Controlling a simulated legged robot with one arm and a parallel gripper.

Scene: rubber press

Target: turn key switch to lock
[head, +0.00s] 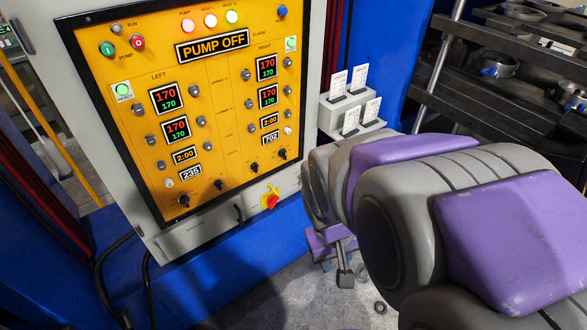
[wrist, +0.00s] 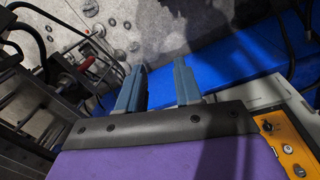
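The yellow control panel (head: 225,130) fills the left of the head view, with several small switches and knobs beside its displays. I cannot tell which one is the key switch or which way it is turned. A corner of the panel shows at the lower right of the wrist view (wrist: 274,143), with a black knob (wrist: 267,126) and round silver switches (wrist: 287,149). My gripper (wrist: 158,88) shows two blue-grey fingers standing apart with nothing between them. It points down toward the floor and the blue base, away from the panel face. In the head view my arm largely hides it.
A red rotary handle (head: 272,201) on a yellow plate sits below the panel. A white holder with cards (head: 350,118) stands right of it. Metal racks (head: 500,75) fill the upper right. Black cables (head: 105,265) hang at the lower left. Blue machine base (head: 200,275) lies below.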

